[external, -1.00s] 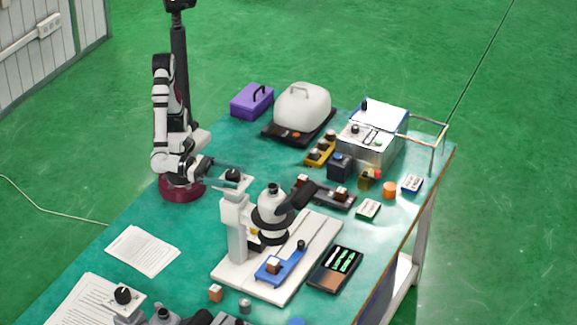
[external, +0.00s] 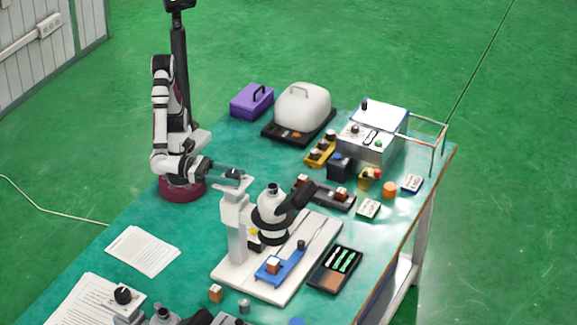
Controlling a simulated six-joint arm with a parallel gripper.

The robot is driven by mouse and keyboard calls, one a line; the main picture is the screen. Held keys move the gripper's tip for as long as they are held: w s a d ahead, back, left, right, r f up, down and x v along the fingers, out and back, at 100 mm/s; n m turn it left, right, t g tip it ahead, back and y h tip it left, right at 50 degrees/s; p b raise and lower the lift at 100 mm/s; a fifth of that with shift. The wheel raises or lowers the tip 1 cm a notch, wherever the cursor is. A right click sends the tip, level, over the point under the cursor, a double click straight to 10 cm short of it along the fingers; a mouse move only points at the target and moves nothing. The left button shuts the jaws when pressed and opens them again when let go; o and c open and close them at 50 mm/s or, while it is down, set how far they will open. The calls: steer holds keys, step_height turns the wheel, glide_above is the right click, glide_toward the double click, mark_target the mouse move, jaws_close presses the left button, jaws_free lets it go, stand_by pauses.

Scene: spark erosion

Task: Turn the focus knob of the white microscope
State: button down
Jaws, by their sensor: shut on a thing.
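The white microscope (external: 237,240) stands on a white base plate (external: 225,279) at the middle of the table. It has a white head with black rings (external: 270,216) and a black eyepiece tube (external: 297,196). A black focus knob (external: 233,176) sits on a pale plate at the top of its column. My gripper (external: 238,173) reaches in from the left at the knob and is shut on it. The fingers partly cover the knob, so its exact angle cannot be told.
A blue fixture (external: 279,267) stands on the microscope's base, with a black tray (external: 336,269) to its right. Behind are a white-domed device (external: 302,105), a purple box (external: 252,101) and a silver box (external: 368,149). Paper sheets (external: 143,250) lie at left. A second grey instrument shows at the bottom edge.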

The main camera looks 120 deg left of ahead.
steer(key=shift+y, duration=0.3)
steer(key=n+g+y, duration=0.1)
steer(key=n+y, duration=0.1)
steer(key=y, duration=0.1)
steer(key=n+g+y, duration=0.2)
steer(key=n+y, duration=0.1)
steer(key=shift+y, duration=0.3)
steer(key=shift+n+g+y, duration=2.4)
steer(key=shift+g, duration=0.8)
steer(key=shift+c, duration=1.4)
jaws_free()
